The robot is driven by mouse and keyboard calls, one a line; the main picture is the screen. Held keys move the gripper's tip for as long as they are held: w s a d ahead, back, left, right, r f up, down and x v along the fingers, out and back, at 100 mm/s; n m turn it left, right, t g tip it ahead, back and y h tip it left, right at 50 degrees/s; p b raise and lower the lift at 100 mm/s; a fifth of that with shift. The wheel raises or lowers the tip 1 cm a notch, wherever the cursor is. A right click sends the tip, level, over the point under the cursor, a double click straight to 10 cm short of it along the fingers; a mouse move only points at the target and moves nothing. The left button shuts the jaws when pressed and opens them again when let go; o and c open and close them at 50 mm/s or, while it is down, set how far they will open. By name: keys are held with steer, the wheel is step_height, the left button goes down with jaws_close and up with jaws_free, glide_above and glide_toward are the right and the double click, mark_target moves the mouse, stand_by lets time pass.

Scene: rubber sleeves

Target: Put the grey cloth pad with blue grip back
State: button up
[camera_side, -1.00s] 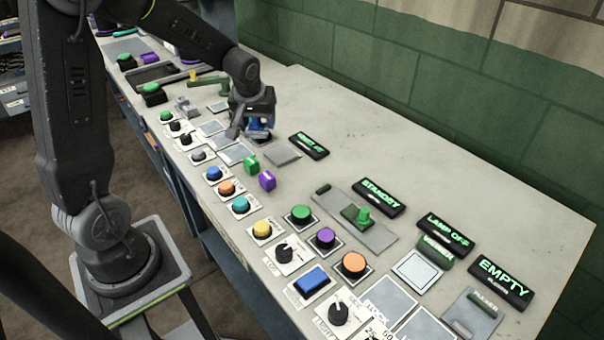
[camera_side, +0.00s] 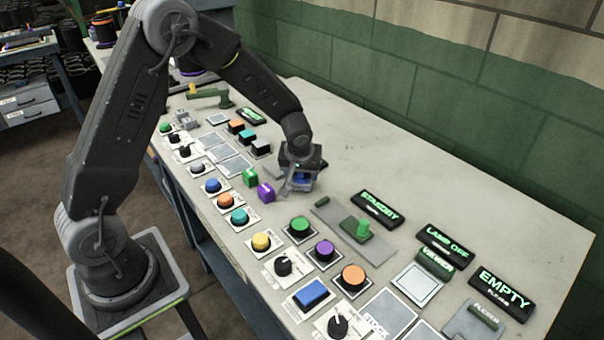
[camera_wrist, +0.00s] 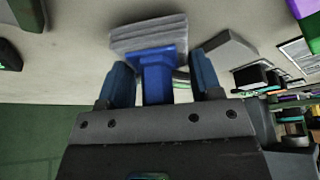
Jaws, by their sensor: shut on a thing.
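The grey cloth pad (camera_wrist: 148,36) with its blue grip (camera_wrist: 157,72) shows in the wrist view. The blue grip is between the two fingers of my gripper (camera_wrist: 162,78), and the layered grey pad sticks out beyond the fingertips. In the side view my gripper (camera_side: 299,186) is shut on the blue grip over the middle of the bench, just right of the purple block (camera_side: 266,192). The pad is mostly hidden there, and I cannot tell whether it touches the bench.
A green block (camera_side: 249,177) stands beside the purple one. Several buttons and knobs line the bench's front edge. A green lever on a grey plate (camera_side: 346,231) and the STANDBY sign (camera_side: 380,206) are to the right. The back of the bench (camera_side: 400,160) is clear.

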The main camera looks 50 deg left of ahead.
steer(key=shift+f, duration=0.45)
steer(key=o, duration=0.9)
steer(key=shift+f, duration=0.15)
steer(key=v, duration=1.2)
steer(key=s+d+r+m+h, duration=0.1)
steer(key=s+d+r+m, duration=0.1)
steer(key=s, duration=0.5)
steer(key=s+d+r+m+t+h, duration=0.1)
steer(key=s+d+r+m, duration=0.1)
steer(key=s+r, duration=0.4)
steer(key=s+d+r+m+t+h, duration=0.1)
steer(key=s+r+m, duration=0.3)
steer(key=s, duration=0.5)
steer(key=shift+d+m, duration=0.3)
steer(key=shift+d, duration=0.55)
